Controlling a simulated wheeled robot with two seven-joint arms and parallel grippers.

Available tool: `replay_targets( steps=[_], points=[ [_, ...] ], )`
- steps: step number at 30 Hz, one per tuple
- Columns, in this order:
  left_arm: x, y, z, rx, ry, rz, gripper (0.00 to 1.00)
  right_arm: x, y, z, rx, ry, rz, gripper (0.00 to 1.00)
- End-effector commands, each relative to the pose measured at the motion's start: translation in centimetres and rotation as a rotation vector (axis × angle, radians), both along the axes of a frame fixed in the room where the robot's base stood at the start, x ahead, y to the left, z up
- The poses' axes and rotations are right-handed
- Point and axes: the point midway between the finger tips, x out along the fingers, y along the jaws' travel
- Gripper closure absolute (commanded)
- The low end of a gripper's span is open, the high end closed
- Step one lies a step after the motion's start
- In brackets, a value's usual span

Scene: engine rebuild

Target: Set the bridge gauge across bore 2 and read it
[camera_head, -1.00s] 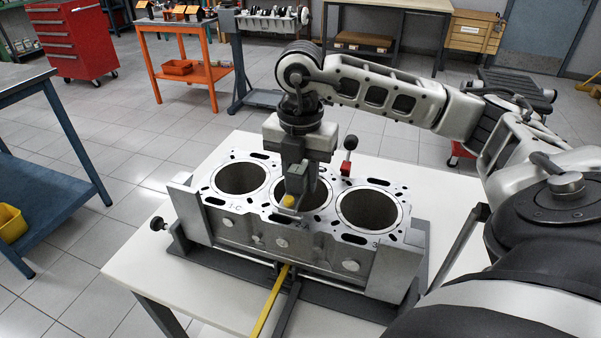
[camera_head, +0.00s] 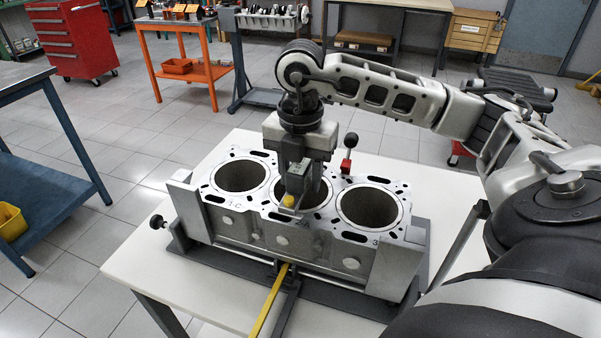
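The engine block (camera_head: 258,232) stands on the white bench with three open bores in its top deck. The bridge gauge (camera_head: 298,176), a small grey body with a yellow part low at its front, is at bore 2 (camera_head: 318,197), the middle bore. My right gripper (camera_head: 297,168) points straight down over bore 2, with its fingers around the gauge's upper body. Whether they press on it is too small to tell. The gripper and gauge hide part of bore 2, and the gauge's contact with the deck is unclear. The gauge reading is not legible. My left gripper is not in view.
Bore 1 (camera_head: 240,176) and bore 3 (camera_head: 368,208) are uncovered on either side. A black-knobbed lever on a red base (camera_head: 346,164) stands behind the block. A yellow bar (camera_head: 268,302) sticks out at the front. The white bench top (camera_head: 150,268) is clear at the left.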

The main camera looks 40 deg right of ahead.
Motion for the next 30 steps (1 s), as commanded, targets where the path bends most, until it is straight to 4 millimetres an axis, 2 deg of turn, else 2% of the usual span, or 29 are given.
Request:
replay_targets(
  steps=[11,14,17,23,25,30],
  points=[
    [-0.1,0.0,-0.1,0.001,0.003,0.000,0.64,0.0,0.0,-0.1,0.000,0.002,0.000,0.46],
    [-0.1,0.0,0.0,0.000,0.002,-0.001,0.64,0.1,0.0,0.9,0.001,-0.002,0.000,0.46],
    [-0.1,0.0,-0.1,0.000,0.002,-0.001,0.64,0.1,0.0,2.7,0.001,-0.004,0.001,0.46],
    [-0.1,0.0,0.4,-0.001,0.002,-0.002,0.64,0.1,0.0,7.9,0.001,-0.006,0.000,0.46],
    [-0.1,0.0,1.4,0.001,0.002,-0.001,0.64,0.1,0.0,10.1,-0.001,-0.006,0.000,0.46],
    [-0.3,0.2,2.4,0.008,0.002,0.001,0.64,0.0,0.0,13.6,0.000,-0.004,-0.001,0.46]
  ],
)
